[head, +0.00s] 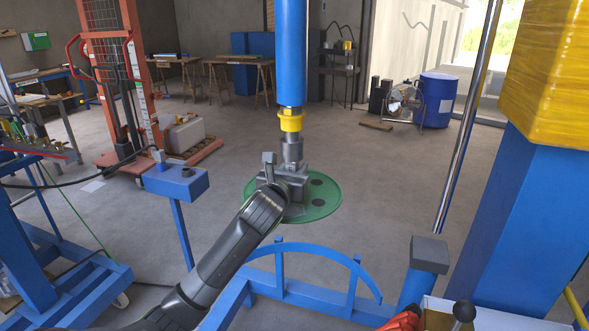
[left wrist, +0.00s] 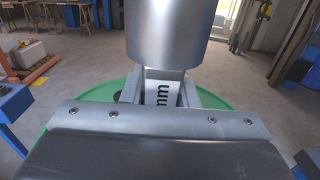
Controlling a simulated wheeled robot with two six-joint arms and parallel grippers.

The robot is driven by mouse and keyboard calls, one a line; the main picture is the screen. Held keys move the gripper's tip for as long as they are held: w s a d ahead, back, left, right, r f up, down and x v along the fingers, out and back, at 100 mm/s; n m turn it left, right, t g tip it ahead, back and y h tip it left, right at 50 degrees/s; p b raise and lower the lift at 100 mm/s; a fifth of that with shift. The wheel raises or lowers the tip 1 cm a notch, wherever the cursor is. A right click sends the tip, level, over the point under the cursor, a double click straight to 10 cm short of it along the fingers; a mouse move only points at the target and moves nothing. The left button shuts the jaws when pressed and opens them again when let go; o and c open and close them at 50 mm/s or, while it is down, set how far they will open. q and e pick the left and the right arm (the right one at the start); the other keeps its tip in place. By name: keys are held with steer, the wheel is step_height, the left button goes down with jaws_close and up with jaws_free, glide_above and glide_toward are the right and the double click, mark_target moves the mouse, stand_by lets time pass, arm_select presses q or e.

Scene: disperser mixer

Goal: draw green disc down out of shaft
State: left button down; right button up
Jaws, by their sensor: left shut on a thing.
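The green disc (head: 326,190), flat and round with dark round spots, hangs level below the shaft (head: 292,150) in the head view. The silver shaft comes down from a yellow collar (head: 291,121) under a blue tube (head: 291,50). My left gripper (head: 288,192) is over the disc's middle, shut on its grey centre piece just under the shaft. In the left wrist view, the gripper (left wrist: 163,90) closes around a pale part with dark lettering, below the silver cylinder (left wrist: 167,30). The green rim (left wrist: 95,93) shows behind. Whether shaft and disc still join is hidden by the gripper.
A blue curved guard frame (head: 310,252) stands in front, below the disc. A blue post (head: 180,185) is to the left, and a large blue column (head: 510,225) with a steel rod (head: 468,110) to the right. The floor beneath the disc is clear.

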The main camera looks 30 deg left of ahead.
mark_target(294, 206)
arm_select(q)
steer(key=shift+f, duration=0.45)
stand_by(1.4)
steer(key=shift+f+b, duration=0.6)
steer(key=shift+f, duration=1.2)
stand_by(1.0)
stand_by(0.4)
steer(key=shift+s+d+r+p, duration=0.15)
steer(key=shift+s+d+p, duration=0.5)
steer(key=shift+s+p, duration=0.25)
steer(key=shift+s+d+p, duration=0.45)
steer(key=shift+s+d, duration=0.05)
steer(key=shift+s, duration=0.3)
steer(key=shift+s+d+p, duration=0.4)
steer(key=shift+s+d, duration=0.05)
steer(key=shift+s, duration=0.4)
steer(key=shift+s+d+p, duration=0.45)
steer(key=shift+s+d, duration=0.05)
steer(key=shift+s, duration=0.3)
steer(key=s+d+p, duration=0.3)
steer(key=s+d, duration=0.1)
steer(key=s, duration=0.3)
